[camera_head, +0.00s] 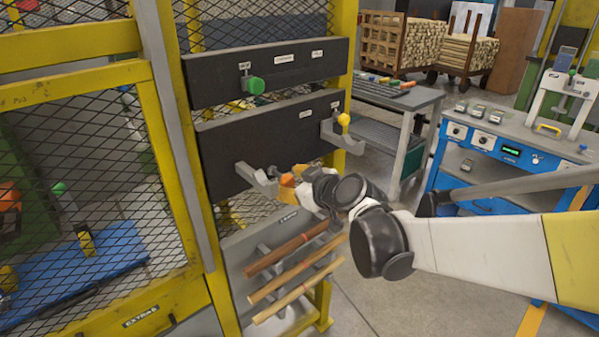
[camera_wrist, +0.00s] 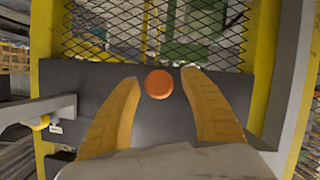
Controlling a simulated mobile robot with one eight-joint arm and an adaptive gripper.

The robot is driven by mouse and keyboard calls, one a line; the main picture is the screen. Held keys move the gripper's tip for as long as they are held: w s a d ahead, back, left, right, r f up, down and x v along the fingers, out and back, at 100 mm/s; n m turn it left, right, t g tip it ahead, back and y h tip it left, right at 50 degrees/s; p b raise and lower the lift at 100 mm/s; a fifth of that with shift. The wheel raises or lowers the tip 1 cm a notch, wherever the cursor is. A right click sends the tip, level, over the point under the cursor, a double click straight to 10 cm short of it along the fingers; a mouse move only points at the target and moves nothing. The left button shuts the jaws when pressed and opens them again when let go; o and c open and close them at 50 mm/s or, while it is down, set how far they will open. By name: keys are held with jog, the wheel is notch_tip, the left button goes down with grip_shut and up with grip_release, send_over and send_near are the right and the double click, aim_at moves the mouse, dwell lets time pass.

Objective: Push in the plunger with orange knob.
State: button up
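The orange knob (camera_wrist: 159,84) is round and shows face-on in the wrist view, in front of a dark panel. My gripper (camera_wrist: 161,78) is open, with one yellow-orange finger on each side of the knob and visible gaps between them. Whether the knob lies within finger depth is hard to tell. In the head view my gripper (camera_head: 291,178) is at the lower dark panel (camera_head: 228,145), beside a grey bracket (camera_head: 262,182).
A green knob (camera_head: 256,86) is on the upper panel. A yellow knob (camera_head: 343,119) stands by another bracket on the right; it also shows in the wrist view (camera_wrist: 40,122). Turned wood rods (camera_head: 290,277) lie on a rack below. Yellow frame posts and mesh stand left.

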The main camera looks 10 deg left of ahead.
aim_at(285, 176)
grip_shut()
jog(key=shift+w+a, duration=1.05)
jog(key=shift+a, duration=0.3)
jog(key=shift+o, duration=0.9)
grip_release()
jog(key=shift+d, duration=0.1)
jog(key=v, duration=1.2)
